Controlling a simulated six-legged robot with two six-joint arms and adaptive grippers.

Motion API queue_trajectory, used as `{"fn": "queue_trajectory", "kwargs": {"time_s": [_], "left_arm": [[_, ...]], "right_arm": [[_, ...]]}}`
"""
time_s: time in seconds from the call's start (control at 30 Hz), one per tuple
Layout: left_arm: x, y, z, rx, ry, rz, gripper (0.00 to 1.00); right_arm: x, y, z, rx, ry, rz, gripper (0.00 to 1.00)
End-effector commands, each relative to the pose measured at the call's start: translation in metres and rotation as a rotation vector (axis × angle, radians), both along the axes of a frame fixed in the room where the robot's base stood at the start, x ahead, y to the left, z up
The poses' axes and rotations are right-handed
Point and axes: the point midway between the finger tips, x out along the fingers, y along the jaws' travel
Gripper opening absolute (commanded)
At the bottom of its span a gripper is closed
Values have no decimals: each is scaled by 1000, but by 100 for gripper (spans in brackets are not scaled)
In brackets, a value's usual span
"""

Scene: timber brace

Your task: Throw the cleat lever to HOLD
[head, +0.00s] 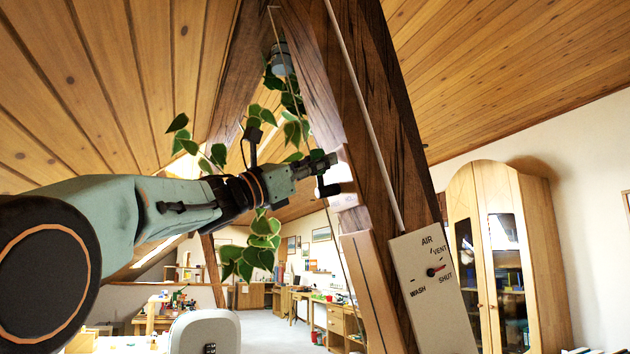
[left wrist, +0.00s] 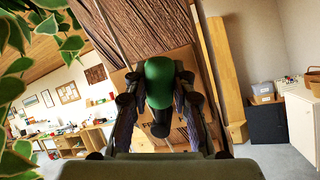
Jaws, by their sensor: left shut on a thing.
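The cleat (head: 342,172) is a pale block on the dark timber brace (head: 385,130) in the head view. Its lower face carries small lettering that I cannot fully read. My left gripper (head: 325,165) reaches it from the left, and a black part shows just below the fingers. In the left wrist view a green knob (left wrist: 160,82) sits between the two fingers of my left gripper (left wrist: 160,100), which is shut on it. Behind it is a tan plate (left wrist: 148,70) with partly hidden letters. The lever's exact angle is hard to tell. My right gripper is out of view.
A thin rod (head: 365,120) and a cord run along the brace. A leafy plant (head: 262,240) hangs behind my left arm. A wooden cabinet (head: 505,250) stands at right.

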Motion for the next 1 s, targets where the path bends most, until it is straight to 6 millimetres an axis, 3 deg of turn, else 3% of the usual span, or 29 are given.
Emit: {"fn": "queue_trajectory", "kwargs": {"time_s": [0.1, 0.33, 1.0], "left_arm": [[-4, -2, -7, 35, -66, 21, 0], [-9, -4, -8, 85, -162, 55, 0], [-11, -7, -9, 118, -217, 73, 0]], "right_arm": [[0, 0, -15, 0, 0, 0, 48], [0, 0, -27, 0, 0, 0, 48], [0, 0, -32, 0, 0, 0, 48]]}}
